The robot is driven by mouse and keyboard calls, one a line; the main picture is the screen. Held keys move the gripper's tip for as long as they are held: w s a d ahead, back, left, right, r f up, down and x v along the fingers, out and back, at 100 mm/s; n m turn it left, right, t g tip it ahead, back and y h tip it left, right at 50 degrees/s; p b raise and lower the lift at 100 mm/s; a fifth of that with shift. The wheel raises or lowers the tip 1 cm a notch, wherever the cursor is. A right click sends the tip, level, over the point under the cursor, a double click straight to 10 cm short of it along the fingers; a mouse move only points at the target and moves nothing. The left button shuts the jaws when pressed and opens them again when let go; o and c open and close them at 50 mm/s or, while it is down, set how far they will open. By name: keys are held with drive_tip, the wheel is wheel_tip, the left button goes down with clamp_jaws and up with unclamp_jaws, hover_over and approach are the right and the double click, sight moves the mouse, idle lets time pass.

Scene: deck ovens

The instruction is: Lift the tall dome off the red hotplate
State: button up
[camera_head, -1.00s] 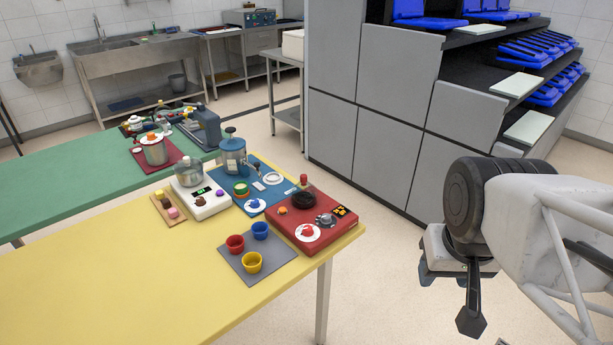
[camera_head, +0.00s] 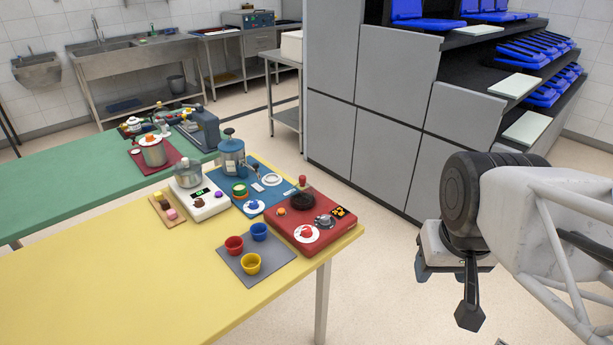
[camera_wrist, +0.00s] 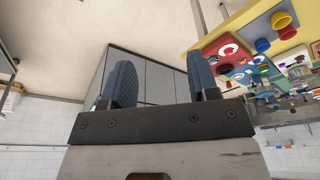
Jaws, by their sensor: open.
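The red hotplate (camera_head: 339,237) sits at the right end of the yellow table. Near its back edge stands a dark rounded piece with a red knob (camera_head: 303,192), which looks like the dome; its exact shape is too small to tell. A white disc with a red piece (camera_head: 306,233) and a silver round piece (camera_head: 324,220) are also on the hotplate. My gripper (camera_head: 447,297) hangs in the air right of the table, well apart from the hotplate. In the wrist view my gripper (camera_wrist: 161,78) shows two blue fingers spread with nothing between; the red hotplate (camera_wrist: 213,49) appears at upper right.
A grey mat (camera_head: 235,262) with red, blue and yellow cups lies left of the hotplate. A white scale (camera_head: 206,206) and a blue board (camera_head: 262,174) stand behind. The yellow table's front (camera_head: 120,290) is clear. A grey cabinet (camera_head: 395,75) stands behind.

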drive_tip(key=w+a+r+n, duration=0.1)
drive_tip(key=w+a+n, duration=0.15)
drive_tip(key=w, duration=0.45)
drive_tip(key=w+a+r+n, duration=0.1)
drive_tip(key=w+r+n, duration=0.15)
drive_tip(key=w, duration=0.45)
drive_tip(key=n+g, duration=0.3)
drive_tip(key=n, duration=1)
hover_over(303, 176)
drive_tip(key=f, duration=1.3)
drive_tip(key=shift+s+d+f, duration=0.2)
drive_tip(key=shift+s+d, duration=0.05)
drive_tip(key=shift+w+a+f, duration=0.2)
drive_tip(key=shift+f, duration=1.3)
